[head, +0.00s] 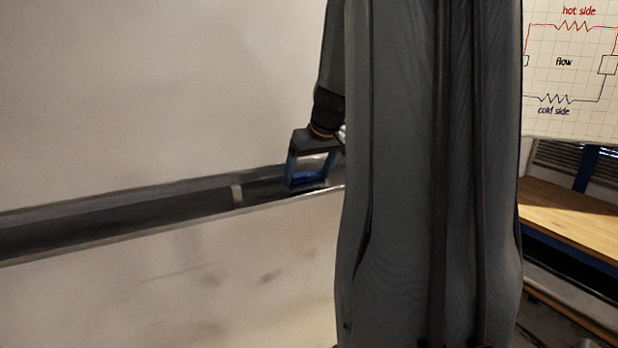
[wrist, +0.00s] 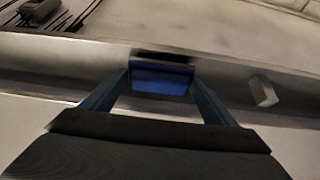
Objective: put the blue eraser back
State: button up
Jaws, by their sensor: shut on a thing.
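The blue eraser (wrist: 161,80) is between the fingertips of my gripper (wrist: 160,84) in the wrist view, with a dark strip along its far side. In the head view the blue eraser (head: 308,180) shows low between the fingers of my gripper (head: 306,182). My gripper is shut on it. The eraser is over or at the long dark tray (head: 120,218) that runs along the wall. I cannot tell whether it touches the tray. My own arm and column hide the right end of the tray in the head view.
A small pale block (head: 237,195) stands on the tray left of my gripper; in the wrist view a pale block (wrist: 263,91) is right of it. A dark object (wrist: 38,10) lies at the upper left. A whiteboard (head: 572,85) and a wooden bench (head: 570,212) are at the right.

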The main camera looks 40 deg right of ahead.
jog(key=shift+f, duration=0.8)
jog(key=o, duration=0.9)
jog(key=shift+o, duration=0.2)
jog(key=shift+f, duration=0.2)
jog(key=b+v, duration=0.2)
jog(key=v, duration=0.6)
jog(key=a+f+n+g+y, duration=0.1)
jog(key=a+f+g, duration=0.1)
jog(key=a+f, duration=1.2)
jog(key=s+a+f+n+g, duration=0.1)
jog(key=s+a+f, duration=0.3)
jog(key=s+a, duration=0.2)
jog(key=s+a+f+g, duration=0.2)
jog(key=s+a+f, duration=0.3)
jog(key=a, duration=0.6)
jog(key=shift+s+n, duration=0.35)
jog(key=shift+n, duration=0.05)
